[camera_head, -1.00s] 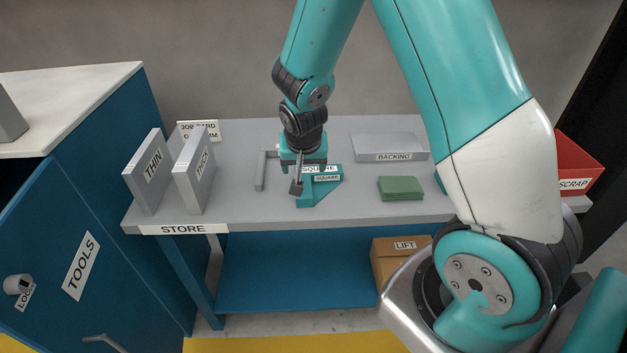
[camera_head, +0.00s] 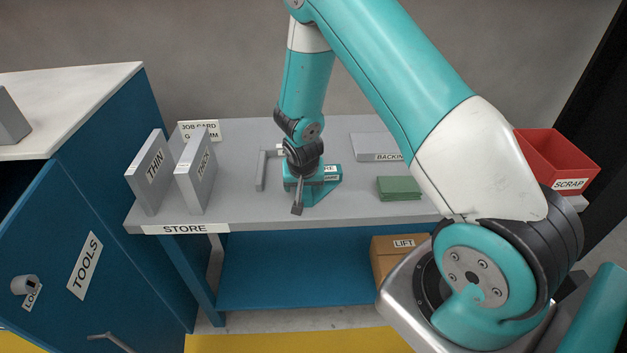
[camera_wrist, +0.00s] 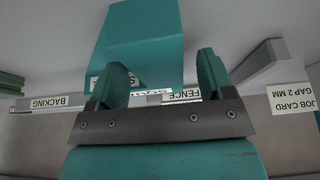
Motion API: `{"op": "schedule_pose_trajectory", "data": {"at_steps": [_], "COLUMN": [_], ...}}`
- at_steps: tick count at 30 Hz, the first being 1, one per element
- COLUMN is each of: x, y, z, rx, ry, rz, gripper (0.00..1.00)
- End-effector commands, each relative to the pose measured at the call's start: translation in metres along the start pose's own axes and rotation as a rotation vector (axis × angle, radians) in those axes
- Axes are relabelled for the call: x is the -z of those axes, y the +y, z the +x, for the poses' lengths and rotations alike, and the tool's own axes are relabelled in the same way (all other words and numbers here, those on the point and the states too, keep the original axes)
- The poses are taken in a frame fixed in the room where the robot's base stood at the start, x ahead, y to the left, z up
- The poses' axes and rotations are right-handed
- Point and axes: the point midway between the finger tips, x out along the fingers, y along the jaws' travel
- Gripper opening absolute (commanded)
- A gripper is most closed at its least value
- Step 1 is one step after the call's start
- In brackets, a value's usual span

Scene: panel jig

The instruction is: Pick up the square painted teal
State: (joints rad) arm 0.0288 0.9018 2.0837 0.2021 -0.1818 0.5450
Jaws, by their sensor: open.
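The teal square (camera_head: 326,187) stands on the grey bench, with a flat base and an upright part carrying a SQUARE label. My gripper (camera_head: 298,207) is low over the bench at the square's left side and hides part of it. In the wrist view the square (camera_wrist: 148,38) shows large just beyond the open fingers (camera_wrist: 162,78), roughly in line with the gap between them. Nothing is held. I cannot tell whether a finger touches the square.
A grey fence piece (camera_head: 262,172) stands close left of the square. THIN (camera_head: 152,172) and THICK (camera_head: 196,172) panels stand further left. A green stack (camera_head: 399,188), the BACKING block (camera_head: 372,146) and a red SCRAP bin (camera_head: 556,160) lie to the right. The bench front is clear.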

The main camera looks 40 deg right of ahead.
Motion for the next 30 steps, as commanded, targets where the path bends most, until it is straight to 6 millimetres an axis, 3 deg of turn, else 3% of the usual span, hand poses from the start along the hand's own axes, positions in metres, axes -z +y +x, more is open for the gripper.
{"op": "schedule_pose_trajectory", "data": {"at_steps": [14, 17, 24, 30], "x": [-0.002, -0.0017, -0.0018, -0.0009], "y": [0.0002, 0.0001, 0.0001, 0.0], "z": [0.0042, 0.0035, 0.0035, 0.0028], "rx": [0.0, 0.0, 0.0, 0.0], "ry": [0.0, -0.001, -0.001, 0.001], "rz": [0.0, 0.0, 0.0, 0.0], "gripper": [0.74, 0.56, 0.03, 0.03]}}
